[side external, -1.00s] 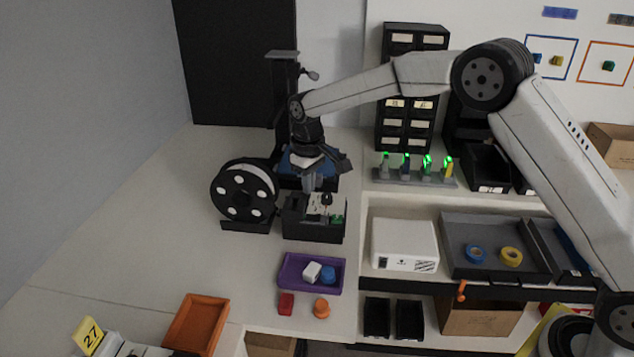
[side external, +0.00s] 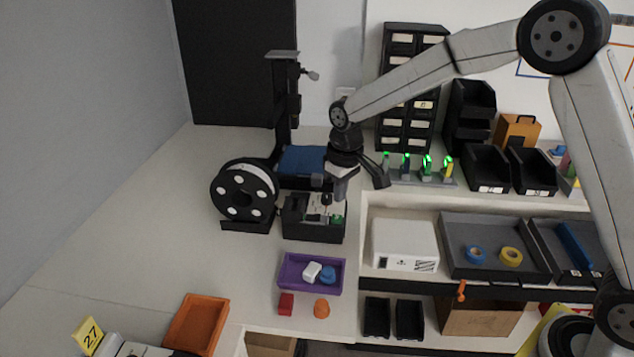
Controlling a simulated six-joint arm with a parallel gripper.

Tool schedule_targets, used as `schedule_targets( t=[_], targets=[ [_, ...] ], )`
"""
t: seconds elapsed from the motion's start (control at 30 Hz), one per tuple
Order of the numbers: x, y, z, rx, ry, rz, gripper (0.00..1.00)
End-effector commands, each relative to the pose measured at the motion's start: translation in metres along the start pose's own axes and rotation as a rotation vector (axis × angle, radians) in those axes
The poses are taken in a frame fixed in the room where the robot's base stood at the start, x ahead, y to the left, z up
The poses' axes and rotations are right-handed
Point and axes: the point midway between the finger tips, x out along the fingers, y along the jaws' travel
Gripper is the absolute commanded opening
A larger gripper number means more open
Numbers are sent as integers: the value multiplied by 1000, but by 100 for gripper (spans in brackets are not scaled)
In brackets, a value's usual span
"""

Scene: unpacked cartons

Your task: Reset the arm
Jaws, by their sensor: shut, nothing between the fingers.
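My arm reaches in from the right, over the shelf area.
A spool (side external: 245,192) stands left of the box, and a dark stand with a blue plate (side external: 303,160) behind it. A purple tray (side external: 298,285) holds white and blue pieces. A green-lit rack (side external: 415,180) is to the right.

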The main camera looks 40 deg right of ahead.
Motion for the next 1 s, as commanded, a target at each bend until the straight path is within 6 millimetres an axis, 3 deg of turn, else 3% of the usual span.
schedule_targets(
  t=[0.7,1.0],
  targets=[
    [2,7,163,138,122,16,0],
    [8,5,209,172,153,20,0]
  ],
)
